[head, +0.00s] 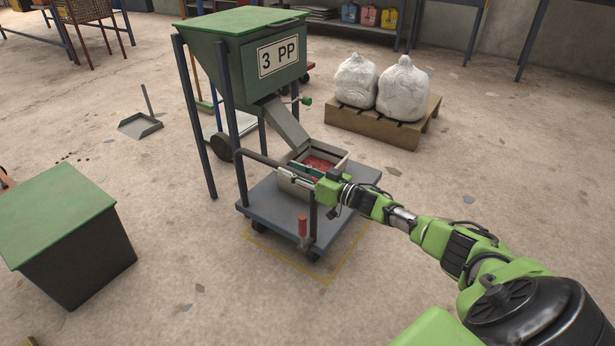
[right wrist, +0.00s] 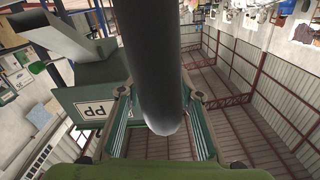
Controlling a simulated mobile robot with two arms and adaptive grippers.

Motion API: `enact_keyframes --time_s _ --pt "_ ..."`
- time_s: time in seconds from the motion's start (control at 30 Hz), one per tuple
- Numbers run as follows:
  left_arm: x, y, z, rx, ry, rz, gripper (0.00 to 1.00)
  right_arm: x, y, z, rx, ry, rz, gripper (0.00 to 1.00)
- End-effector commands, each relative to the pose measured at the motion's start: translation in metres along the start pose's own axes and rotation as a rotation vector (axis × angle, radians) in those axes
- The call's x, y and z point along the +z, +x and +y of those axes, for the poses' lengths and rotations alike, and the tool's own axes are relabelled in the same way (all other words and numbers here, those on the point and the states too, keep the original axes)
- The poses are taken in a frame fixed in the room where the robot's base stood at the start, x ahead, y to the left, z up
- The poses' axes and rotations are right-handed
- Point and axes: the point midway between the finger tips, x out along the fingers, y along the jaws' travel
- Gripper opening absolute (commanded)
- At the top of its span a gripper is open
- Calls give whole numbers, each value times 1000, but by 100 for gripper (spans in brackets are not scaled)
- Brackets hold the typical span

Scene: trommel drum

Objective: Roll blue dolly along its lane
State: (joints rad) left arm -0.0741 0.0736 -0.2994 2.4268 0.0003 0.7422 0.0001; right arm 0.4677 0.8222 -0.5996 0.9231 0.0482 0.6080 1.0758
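The blue-grey dolly (head: 272,210) stands on the floor in front of the hopper, with a dark push handle at its near left side. A grey crate (head: 290,183) with red bits in it sits on its deck. My right gripper (head: 296,172) is at the dolly's handle, partly over the crate in the head view. In the right wrist view the dark handle bar (right wrist: 155,70) runs between the two fingers, which stand apart with small gaps beside it. The right gripper (right wrist: 160,118) looks open; I see no firm grip. My left gripper is not in view.
The green hopper (head: 230,70) marked "3 PP" stands behind the dolly, its chute over the crate. Yellow floor lines (head: 292,268) edge the dolly's place. A pallet (head: 375,122) with white sacks is behind right, a green-topped bin (head: 75,270) left. Floor in front is clear.

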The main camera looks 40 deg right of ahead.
Motion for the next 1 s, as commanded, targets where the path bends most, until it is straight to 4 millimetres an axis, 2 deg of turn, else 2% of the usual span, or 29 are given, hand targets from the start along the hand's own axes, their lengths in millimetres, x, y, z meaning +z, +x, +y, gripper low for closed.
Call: enact_keyframes --time_s 0.5,0.7,1.0 --pt "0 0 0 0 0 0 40 1 -89 1 2 -2 -6 33" --pt "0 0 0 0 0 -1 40 1 -108 1 1 -2 -4 33" --pt "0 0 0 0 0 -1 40 0 -113 1 2 -2 -1 33"
